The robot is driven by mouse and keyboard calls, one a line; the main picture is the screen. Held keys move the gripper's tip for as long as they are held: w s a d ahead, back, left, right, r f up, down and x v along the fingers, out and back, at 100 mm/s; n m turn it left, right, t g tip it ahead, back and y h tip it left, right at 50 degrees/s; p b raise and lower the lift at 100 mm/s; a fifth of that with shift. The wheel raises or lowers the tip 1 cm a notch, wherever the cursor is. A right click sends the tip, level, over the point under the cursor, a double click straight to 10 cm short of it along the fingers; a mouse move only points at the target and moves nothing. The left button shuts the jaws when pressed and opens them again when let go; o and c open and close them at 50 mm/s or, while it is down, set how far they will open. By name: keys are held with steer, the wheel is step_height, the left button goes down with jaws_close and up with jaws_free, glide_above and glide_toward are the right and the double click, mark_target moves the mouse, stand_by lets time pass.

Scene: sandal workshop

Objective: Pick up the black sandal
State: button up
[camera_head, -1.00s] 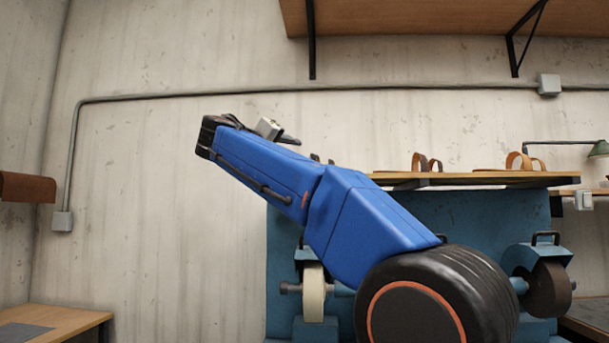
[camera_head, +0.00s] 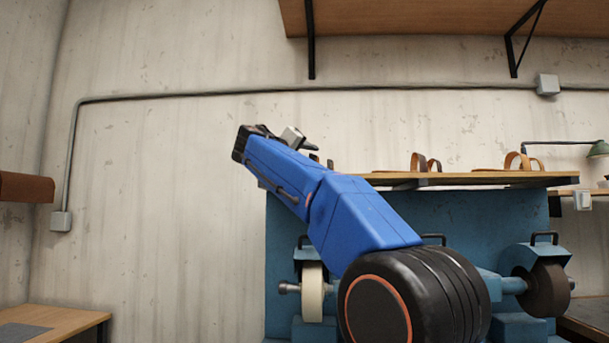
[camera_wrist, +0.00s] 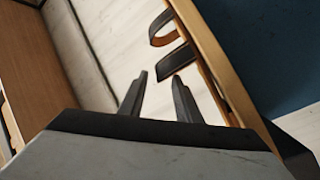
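The black sandal (camera_wrist: 176,62) shows in the wrist view as dark straps beyond my fingertips, against the inner edge of a wooden board. Its sole is hidden. In the head view only small dark bits of the sandal (camera_head: 330,163) show behind my blue arm, at the board's left end. My gripper (camera_wrist: 159,84) is open, with two dark fingers apart and nothing between them. The sandal's straps lie a little ahead and to the right of the fingertips. In the head view the gripper (camera_head: 309,146) is mostly hidden behind my forearm.
The wooden board (camera_head: 480,178) tops a blue machine (camera_head: 525,212) with grinding wheels. Tan sandals (camera_head: 418,161) stand further right along it. A brown shelf (camera_head: 440,18) hangs above, and a green lamp (camera_head: 598,148) stands at right. Space left of the machine is open.

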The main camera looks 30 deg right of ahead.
steer(key=shift+d, duration=0.2)
jaws_close()
steer(key=shift+r, duration=0.15)
steer(key=shift+r, duration=1.5)
steer(key=shift+a+r, duration=0.15)
steer(key=shift+r, duration=0.05)
steer(key=r+v, duration=0.2)
steer(key=v, duration=1.5)
steer(key=shift+s+a, duration=0.3)
steer(key=shift+a, duration=0.05)
steer(key=shift+f, duration=0.15)
